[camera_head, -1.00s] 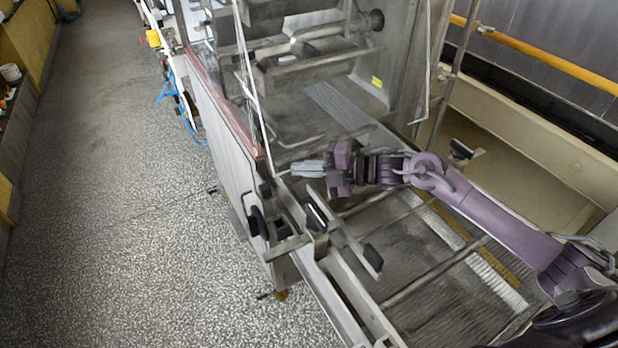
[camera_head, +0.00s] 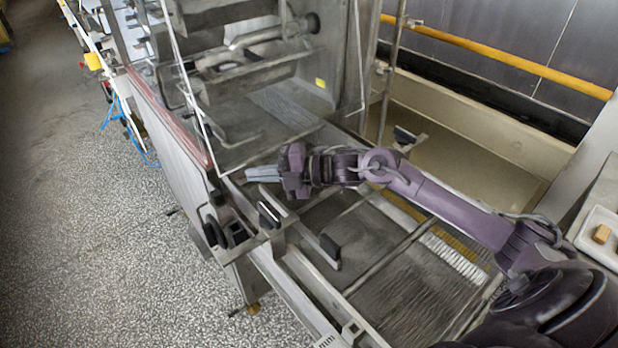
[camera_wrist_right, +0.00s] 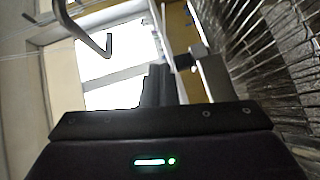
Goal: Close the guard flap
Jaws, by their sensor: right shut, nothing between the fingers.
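What looks like the guard flap is a clear panel (camera_head: 275,148) with thin pale edges, at the machine's opening in the head view. It hangs down over the near end of the housing, its lower edge just above the mesh bed. My right gripper (camera_head: 250,174) is shut and empty, its fingers pointing left near the flap's lower left corner. I cannot tell whether they touch it. In the right wrist view the shut fingers (camera_wrist_right: 159,85) show dark, and the flap cannot be made out. My left gripper is out of view.
A yellow rail (camera_head: 500,60) runs behind. A white tray (camera_head: 588,245) with a brown block stands at right. Speckled floor at left is free.

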